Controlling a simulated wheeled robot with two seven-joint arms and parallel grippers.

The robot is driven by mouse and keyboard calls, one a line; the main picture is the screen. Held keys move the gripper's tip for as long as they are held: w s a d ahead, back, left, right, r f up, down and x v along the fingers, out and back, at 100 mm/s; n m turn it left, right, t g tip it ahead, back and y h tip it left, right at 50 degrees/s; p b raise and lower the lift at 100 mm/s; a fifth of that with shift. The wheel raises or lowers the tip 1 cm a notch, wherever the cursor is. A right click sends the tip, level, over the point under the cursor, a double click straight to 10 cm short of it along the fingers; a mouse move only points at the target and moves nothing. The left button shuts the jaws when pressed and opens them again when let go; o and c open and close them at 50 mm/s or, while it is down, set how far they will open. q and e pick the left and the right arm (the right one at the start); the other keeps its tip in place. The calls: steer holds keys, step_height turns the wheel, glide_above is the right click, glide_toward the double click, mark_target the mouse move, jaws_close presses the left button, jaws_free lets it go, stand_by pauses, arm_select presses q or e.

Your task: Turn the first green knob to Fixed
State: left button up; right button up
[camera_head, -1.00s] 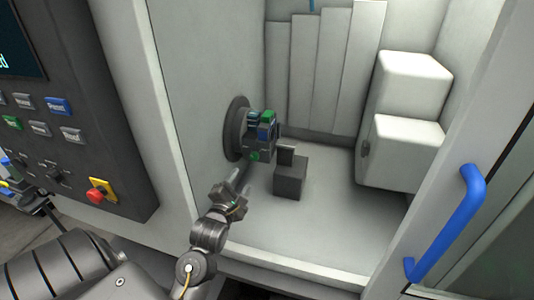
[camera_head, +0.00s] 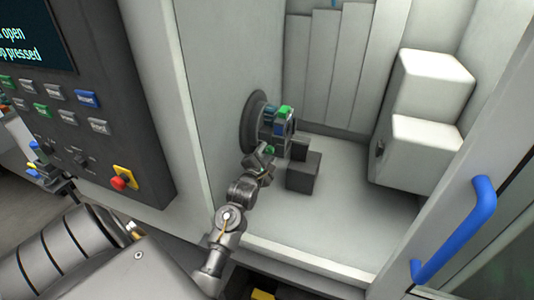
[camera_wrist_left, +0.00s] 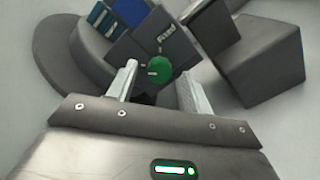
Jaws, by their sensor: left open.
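The green knob (camera_wrist_left: 159,69) sits on a dark face of the chuck fixture, just below the word "Fixed", in the left wrist view. In the head view the chuck fixture (camera_head: 279,124) is on the left wall of the machine, and a bit of green shows beside my gripper. My left gripper (camera_head: 265,161) is open in front of the fixture. In the left wrist view its two fingers (camera_wrist_left: 157,84) point at the knob, one to each side in the picture; I cannot tell whether they touch it. My right gripper is not in view.
A dark block (camera_head: 304,172) stands close to the right of the gripper. White stepped boxes (camera_head: 430,90) are at the right wall, and a blue door handle (camera_head: 457,230) is at the front right. The control panel (camera_head: 100,120) is at the left. The chamber floor is mostly clear.

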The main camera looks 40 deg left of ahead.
arm_select(q)
steer(key=shift+w+a, duration=0.1)
steer(key=shift+w, duration=0.1)
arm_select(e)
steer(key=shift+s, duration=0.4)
arm_select(q)
steer(key=c, duration=1)
steer(key=shift+o, duration=0.2)
steer(key=shift+m, duration=0.3)
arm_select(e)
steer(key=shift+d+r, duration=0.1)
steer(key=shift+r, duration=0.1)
arm_select(q)
steer(key=m+p, duration=0.1)
steer(key=m, duration=0.1)
steer(key=shift+r+m+p, duration=0.1)
steer(key=shift+m+p, duration=0.2)
steer(key=m+p, duration=0.1)
steer(key=m, duration=0.4)
steer(key=shift+p, duration=0.4)
steer(key=m+p, duration=0.1)
steer(key=m, duration=0.4)
steer(key=shift+m+p, duration=0.45)
steer(key=shift+m, duration=1.85)
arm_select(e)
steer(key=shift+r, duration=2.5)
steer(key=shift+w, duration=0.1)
